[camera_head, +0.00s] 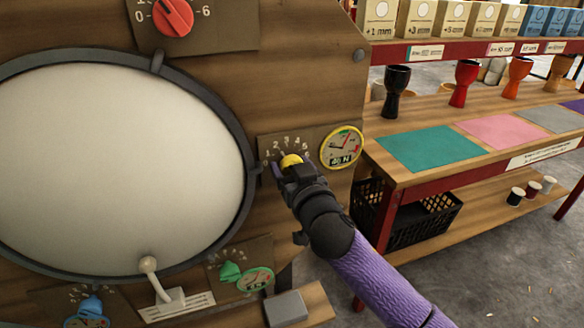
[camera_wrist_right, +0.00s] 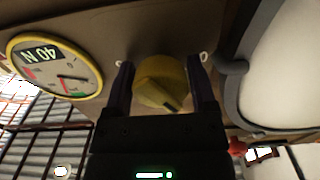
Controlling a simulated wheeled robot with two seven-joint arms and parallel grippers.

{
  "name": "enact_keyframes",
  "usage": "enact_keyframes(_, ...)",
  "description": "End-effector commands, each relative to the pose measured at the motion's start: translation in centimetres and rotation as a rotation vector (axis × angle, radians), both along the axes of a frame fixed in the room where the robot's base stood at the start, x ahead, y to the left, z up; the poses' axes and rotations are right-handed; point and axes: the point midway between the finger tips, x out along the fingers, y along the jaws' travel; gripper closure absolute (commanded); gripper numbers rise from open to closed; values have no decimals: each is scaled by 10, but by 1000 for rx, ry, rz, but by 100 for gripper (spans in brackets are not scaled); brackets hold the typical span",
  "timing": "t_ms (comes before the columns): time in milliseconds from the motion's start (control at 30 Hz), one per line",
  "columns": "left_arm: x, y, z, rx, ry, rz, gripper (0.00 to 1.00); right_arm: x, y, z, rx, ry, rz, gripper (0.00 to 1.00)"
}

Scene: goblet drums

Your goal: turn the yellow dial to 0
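The yellow dial (camera_head: 291,160) sits on a wooden plate right of the big drum, under a scale marked 0 to 6. My right gripper (camera_head: 288,168) is at the dial and covers its lower part in the head view. In the right wrist view the dial (camera_wrist_right: 158,82) lies between the two dark fingers of the right gripper (camera_wrist_right: 160,75) and nearly fills the gap. I cannot tell whether the fingers press on it. A dark notch shows on the dial's lower right there, but its reading on the scale is unclear. My left gripper is out of view.
A round 40 N gauge (camera_head: 342,147) is close right of the dial; the drum's grey rim (camera_head: 246,150) is close left. A red dial (camera_head: 172,16) is above, green (camera_head: 230,271) and blue (camera_head: 90,307) dials below. Shelves with goblets (camera_head: 466,82) stand right.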

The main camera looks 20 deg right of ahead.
Motion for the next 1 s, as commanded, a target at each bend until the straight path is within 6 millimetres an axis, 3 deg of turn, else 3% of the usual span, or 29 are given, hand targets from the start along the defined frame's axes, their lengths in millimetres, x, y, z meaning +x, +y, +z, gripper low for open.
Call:
enact_keyframes(33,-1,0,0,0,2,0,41,0,0,0,0,0,0,40)
enact_keyframes(200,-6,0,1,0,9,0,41,0,0,0,0,0,0,76)
enact_keyframes(300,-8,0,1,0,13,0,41,0,0,0,0,0,0,91)
enact_keyframes(667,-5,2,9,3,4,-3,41,0,0,1,-85,-1,-1,91)
enact_keyframes(1000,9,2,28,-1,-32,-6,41,0,-1,3,-370,-12,-1,91)
